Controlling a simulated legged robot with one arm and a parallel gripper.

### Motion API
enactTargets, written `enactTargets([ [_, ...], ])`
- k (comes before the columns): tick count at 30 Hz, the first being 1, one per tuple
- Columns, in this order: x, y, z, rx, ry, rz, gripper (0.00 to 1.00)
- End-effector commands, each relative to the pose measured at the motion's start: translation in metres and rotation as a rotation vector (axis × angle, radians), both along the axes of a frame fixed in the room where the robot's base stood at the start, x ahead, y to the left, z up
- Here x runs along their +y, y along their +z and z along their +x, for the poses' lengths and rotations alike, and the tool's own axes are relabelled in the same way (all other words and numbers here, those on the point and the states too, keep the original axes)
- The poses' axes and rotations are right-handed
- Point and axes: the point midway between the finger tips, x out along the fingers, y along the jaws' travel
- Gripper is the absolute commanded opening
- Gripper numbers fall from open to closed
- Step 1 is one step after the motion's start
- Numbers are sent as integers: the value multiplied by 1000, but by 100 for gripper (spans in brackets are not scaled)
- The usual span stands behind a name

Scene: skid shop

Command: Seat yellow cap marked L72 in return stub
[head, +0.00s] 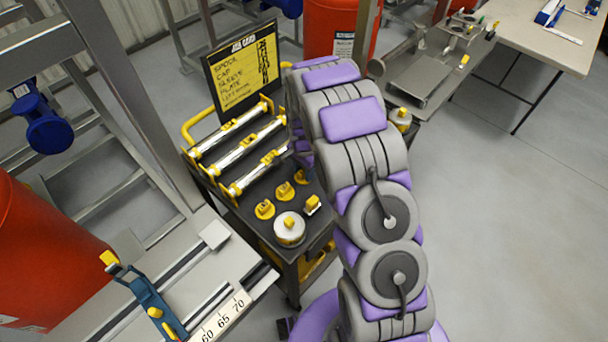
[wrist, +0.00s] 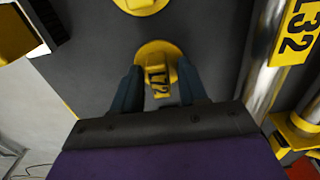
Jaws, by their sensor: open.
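The yellow cap marked L72 (wrist: 155,50) shows in the wrist view, a round flange with a tagged upright grip, on a dark surface. My gripper (wrist: 160,75) is open, with its two dark fingers on either side of the grip. I cannot tell whether they touch it. In the head view my arm hides the gripper. Several yellow caps (head: 264,209) stand on the dark cart top there, their markings too small to read. I cannot pick out the return stub in either view.
The cart (head: 253,225) also carries silver spools (head: 233,131) with yellow ends and a white round part (head: 289,229). A black and yellow sign (head: 243,68) stands behind. A metal frame with a ruler (head: 222,318) is at lower left; open floor lies right.

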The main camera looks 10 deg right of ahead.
Motion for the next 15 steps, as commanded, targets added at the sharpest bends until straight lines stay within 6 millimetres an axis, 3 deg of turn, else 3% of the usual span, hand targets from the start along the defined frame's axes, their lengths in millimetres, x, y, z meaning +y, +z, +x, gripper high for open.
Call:
enactTargets([
  [15,0,0,0,1,0,0,0],
])
